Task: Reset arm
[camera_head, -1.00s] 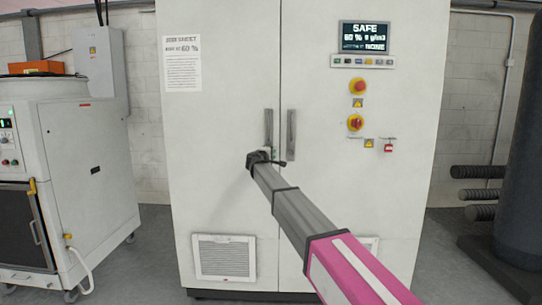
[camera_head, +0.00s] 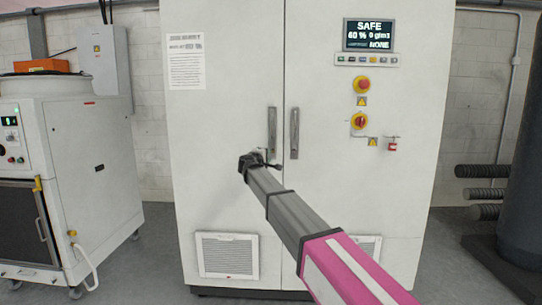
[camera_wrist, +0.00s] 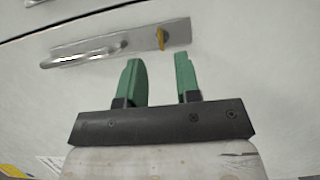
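My gripper (camera_wrist: 160,82) shows in the wrist view with two green fingers apart and nothing between them. In that view, a metal door handle (camera_wrist: 85,55) with a yellow key-like piece (camera_wrist: 161,38) lies just beyond the fingertips. In the head view my arm reaches up from the lower right, and its dark end (camera_head: 255,162) is in front of the white cabinet (camera_head: 225,130), just below the left door handle (camera_head: 272,130). The fingers are too small there to make out. The right door handle (camera_head: 294,133) stands beside the left one. Both doors look shut.
A display reading SAFE (camera_head: 368,35) and red-yellow knobs (camera_head: 361,84) are on the right door. A white machine (camera_head: 95,170) stands at the left. A dark cylinder (camera_head: 520,150) and several dark rolls (camera_head: 485,192) are at the right. Grey floor shows between them.

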